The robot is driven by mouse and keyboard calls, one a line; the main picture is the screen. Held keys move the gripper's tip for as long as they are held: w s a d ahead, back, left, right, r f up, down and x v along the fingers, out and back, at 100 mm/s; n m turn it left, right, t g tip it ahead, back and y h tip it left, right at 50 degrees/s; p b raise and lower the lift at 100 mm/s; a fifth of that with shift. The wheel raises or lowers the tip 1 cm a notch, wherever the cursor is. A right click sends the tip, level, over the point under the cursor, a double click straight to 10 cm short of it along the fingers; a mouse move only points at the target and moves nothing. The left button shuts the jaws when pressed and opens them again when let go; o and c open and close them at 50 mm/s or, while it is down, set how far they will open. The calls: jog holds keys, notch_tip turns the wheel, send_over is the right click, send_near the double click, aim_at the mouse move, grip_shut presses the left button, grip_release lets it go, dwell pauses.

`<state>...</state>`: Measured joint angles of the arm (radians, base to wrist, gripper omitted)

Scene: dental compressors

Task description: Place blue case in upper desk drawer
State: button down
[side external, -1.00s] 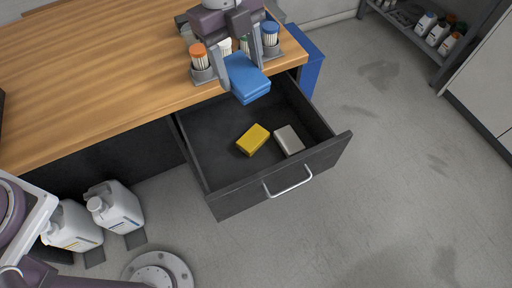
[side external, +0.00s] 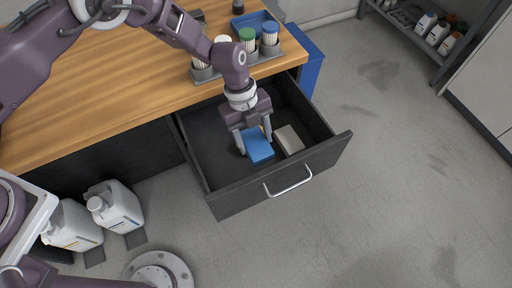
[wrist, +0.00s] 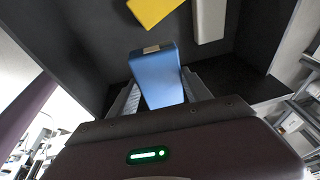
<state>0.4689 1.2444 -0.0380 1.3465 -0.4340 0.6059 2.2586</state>
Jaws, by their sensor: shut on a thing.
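The blue case (side external: 258,147) is held between the fingers of my gripper (side external: 256,146), inside the open upper desk drawer (side external: 225,204). In the wrist view the blue case (wrist: 158,78) sits between the two fingers (wrist: 160,92), with the drawer's dark interior beyond it. I cannot tell whether the case touches the drawer floor. A yellow block (wrist: 153,10) lies in the drawer; in the side view it is mostly hidden behind my gripper and the case. A grey-white block (side external: 289,139) lies to the right of the case.
The wooden desk top (side external: 110,95) carries a rack (side external: 262,57) of capped containers and a blue tray (side external: 255,22) near the drawer. The drawer's front has a metal handle (side external: 288,182). White jugs (side external: 118,207) stand on the floor at left.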

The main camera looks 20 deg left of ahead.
aim_at(247, 134)
notch_tip(247, 134, down, 11)
jog(key=shift+r, duration=0.2)
jog(key=shift+c, duration=2.3)
grip_release()
jog(key=shift+r, duration=0.1)
jog(key=v, duration=1.2)
